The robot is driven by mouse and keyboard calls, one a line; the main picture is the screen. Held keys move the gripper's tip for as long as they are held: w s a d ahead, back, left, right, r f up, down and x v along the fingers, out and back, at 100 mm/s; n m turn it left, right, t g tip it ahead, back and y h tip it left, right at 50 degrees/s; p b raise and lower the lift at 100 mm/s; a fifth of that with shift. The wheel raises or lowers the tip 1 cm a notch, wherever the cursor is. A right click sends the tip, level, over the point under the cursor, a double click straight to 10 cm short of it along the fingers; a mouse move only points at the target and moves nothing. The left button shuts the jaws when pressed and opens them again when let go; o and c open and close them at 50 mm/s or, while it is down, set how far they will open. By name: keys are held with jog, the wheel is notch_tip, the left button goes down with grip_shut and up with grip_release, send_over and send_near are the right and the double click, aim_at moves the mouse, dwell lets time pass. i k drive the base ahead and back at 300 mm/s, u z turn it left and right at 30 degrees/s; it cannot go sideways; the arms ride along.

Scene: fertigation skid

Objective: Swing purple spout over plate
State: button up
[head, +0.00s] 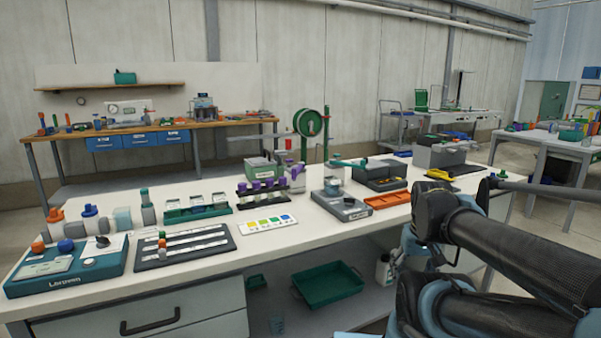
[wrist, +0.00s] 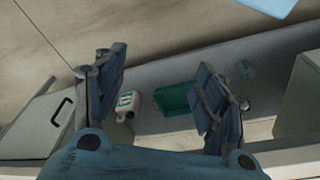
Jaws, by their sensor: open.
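A small pale dispenser with purple parts (head: 295,178) stands near the middle of the bench; which part is its spout is too small to tell. A grey scale-like unit with a dark top (head: 341,207) stands to its right; I cannot tell whether its top is the plate. A teal arm (head: 350,163) reaches sideways from a pale stand behind that unit. My gripper (wrist: 158,66) shows in the wrist view, its two blue fingers wide apart with nothing held. It points down past the bench edge. The dispenser is not visible in the wrist view.
A rack of purple-capped vials (head: 262,189) stands left of the dispenser. A colour card (head: 267,225) and an orange tray (head: 387,200) lie on the bench. A green tray (head: 328,285) sits on the shelf below. The bench's front strip has some free room.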

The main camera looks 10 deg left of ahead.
aim_at(295, 172)
jog(key=z, duration=0.95)
jog(key=k, duration=1.1)
jog(key=u, duration=1)
jog(key=i, duration=1)
jog(key=z, duration=0.05)
